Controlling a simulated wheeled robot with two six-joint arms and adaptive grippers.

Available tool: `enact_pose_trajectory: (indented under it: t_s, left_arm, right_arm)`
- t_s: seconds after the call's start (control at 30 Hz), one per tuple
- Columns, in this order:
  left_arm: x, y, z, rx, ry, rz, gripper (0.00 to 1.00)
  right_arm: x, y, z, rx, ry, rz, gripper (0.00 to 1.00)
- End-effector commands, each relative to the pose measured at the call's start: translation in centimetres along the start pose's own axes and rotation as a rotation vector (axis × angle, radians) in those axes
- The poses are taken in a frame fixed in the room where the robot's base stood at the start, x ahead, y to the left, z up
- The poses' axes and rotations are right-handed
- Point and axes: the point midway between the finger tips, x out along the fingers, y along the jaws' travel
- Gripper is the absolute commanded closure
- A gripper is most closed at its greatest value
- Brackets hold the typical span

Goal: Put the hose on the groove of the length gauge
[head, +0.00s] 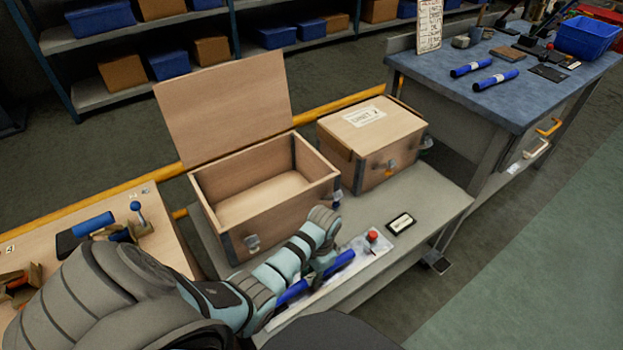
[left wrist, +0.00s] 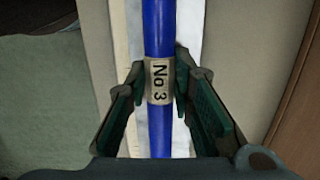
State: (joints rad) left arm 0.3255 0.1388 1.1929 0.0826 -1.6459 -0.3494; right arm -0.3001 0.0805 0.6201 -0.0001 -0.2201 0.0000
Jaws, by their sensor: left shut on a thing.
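The blue hose (head: 340,263) runs slantwise along the front of the middle bench. In the left wrist view the hose (left wrist: 158,25) stands vertical, with a tan label marked "No 3". My left gripper (left wrist: 160,85) is shut on it at the label; in the head view this gripper (head: 322,266) is partly hidden by its own arm. The length gauge (head: 362,262) is a pale flat strip with a red-topped post, under and beside the hose. The pale strip (left wrist: 192,25) also shows beneath the hose. Whether the hose touches the groove cannot be told. My right gripper is out of view.
An open wooden crate (head: 212,222) stands behind my left arm, and a closed crate (head: 405,140) stands to its right. A small black-framed label (head: 400,223) lies right of the gauge. Two blue hoses (head: 495,80) lie on the blue workbench (head: 470,97). The bench's right front is clear.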

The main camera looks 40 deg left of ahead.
Motion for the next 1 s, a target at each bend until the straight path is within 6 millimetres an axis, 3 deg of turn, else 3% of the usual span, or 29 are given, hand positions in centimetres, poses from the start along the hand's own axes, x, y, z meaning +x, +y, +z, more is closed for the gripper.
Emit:
enact_pose_trajectory:
  t_s: [0.03,0.33,0.37,0.5,0.8,0.87,1.0]
  left_arm:
    - [1.1,0.0,-0.1,0.000,-0.001,0.000,1.00]
    - [1.0,0.0,-0.1,0.000,0.000,0.000,1.00]
    - [1.1,0.0,-0.1,0.000,0.000,0.000,0.77]
    - [1.0,0.0,-0.1,0.000,0.000,0.000,0.58]
    - [0.7,0.0,-0.1,-0.001,0.000,0.000,0.58]
    - [0.0,0.0,-0.1,-0.001,0.001,-0.001,0.58]
    - [-3.5,0.0,-0.1,-0.001,0.003,-0.001,0.58]
  right_arm:
    - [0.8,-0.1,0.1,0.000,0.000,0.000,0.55]
    - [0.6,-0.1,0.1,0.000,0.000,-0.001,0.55]
    - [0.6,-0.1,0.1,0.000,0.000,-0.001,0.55]
    - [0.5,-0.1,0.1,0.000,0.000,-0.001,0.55]
    - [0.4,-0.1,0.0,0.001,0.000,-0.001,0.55]
    - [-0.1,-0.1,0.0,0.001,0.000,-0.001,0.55]
    - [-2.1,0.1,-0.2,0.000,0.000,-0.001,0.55]
